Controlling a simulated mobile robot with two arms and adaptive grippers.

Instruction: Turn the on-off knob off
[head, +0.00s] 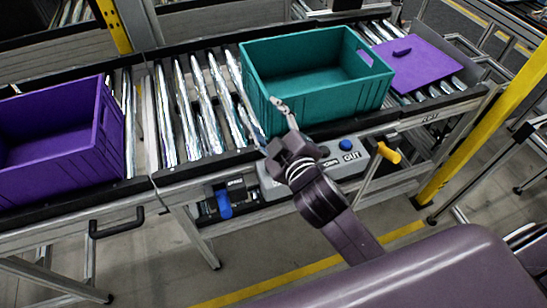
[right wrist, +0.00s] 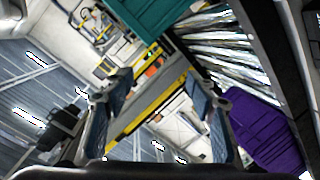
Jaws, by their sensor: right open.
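A grey control box (head: 352,158) with an OUT label and a blue round button (head: 345,145) is mounted on the front of the conveyor. I cannot tell for sure which is the on-off knob; my right gripper covers part of the control box. My right gripper (head: 272,122) is in front of the conveyor's front rail, by the teal crate's near left corner. In the right wrist view its fingers (right wrist: 160,92) are apart with nothing between them. My left gripper is not in view.
A teal crate (head: 300,48) stands on the roller conveyor, with a purple crate (head: 60,160) at left and a purple lid (head: 425,65) at right. A yellow handle (head: 388,152) and a yellow post (head: 490,125) stand right of the control box. A black bar handle (head: 115,226) juts out at left.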

